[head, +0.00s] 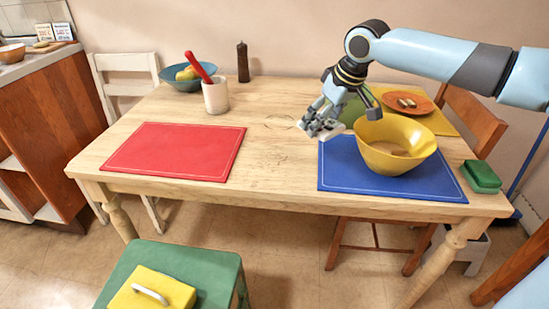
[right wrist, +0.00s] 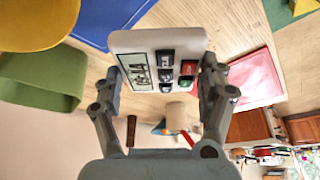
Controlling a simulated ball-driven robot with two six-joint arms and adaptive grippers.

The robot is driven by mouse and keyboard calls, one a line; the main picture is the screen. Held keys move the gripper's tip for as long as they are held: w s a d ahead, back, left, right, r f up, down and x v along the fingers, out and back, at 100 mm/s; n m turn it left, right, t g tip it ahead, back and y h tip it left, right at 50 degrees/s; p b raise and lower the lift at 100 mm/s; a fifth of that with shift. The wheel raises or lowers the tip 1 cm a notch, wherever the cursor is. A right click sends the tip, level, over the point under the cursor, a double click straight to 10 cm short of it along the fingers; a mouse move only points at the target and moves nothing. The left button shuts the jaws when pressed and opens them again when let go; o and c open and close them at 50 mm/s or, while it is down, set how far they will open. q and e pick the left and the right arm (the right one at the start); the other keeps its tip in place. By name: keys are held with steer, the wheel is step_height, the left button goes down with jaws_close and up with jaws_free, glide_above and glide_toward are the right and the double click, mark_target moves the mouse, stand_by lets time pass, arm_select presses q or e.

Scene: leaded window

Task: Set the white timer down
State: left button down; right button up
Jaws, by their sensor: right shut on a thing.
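The white timer (right wrist: 150,40), with a grey display and several dark, red and green buttons, is between the fingers of my right gripper (right wrist: 160,80) in the right wrist view. The fingers are shut on its two sides. In the head view my right gripper (head: 320,126) is over the table, just left of the yellow bowl and near the blue mat's upper left corner. The timer is hard to make out there among the fingers. Whether it touches the table I cannot tell. My left gripper is out of view.
The yellow bowl (head: 408,158) stands on the blue mat (head: 335,178), with a green container (head: 352,108) behind. A red mat (head: 175,152) lies left. A white cup (head: 216,96) holds a red-handled thing. A green box (head: 482,177) is at the right. The table's middle (head: 270,150) is bare.

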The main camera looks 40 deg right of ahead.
mark_target(273, 164)
steer(key=shift+w+a+f+b, duration=0.35)
steer(key=shift+w+a+f, duration=0.7)
steer(key=shift+w, duration=0.15)
steer(key=w+a+f, duration=0.3)
steer(key=w+a+f+b, duration=0.1)
steer(key=a, duration=0.1)
steer(key=shift+w+a+f, duration=0.15)
steer(key=shift+w+a, duration=0.1)
steer(key=shift+w, duration=0.1)
steer(key=shift+w+a+f, duration=0.15)
steer(key=shift+w+a, duration=0.05)
steer(key=shift+a, duration=0.05)
steer(key=shift+a+f, duration=0.1)
steer(key=shift+f, duration=0.4)
step_height(273, 164, down, 3)
steer(key=shift+f+b, duration=0.15)
steer(key=shift+b, duration=0.3)
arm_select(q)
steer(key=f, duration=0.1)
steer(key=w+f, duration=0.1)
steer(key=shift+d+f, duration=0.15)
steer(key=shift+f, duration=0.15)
arm_select(e)
steer(key=o, duration=1.2)
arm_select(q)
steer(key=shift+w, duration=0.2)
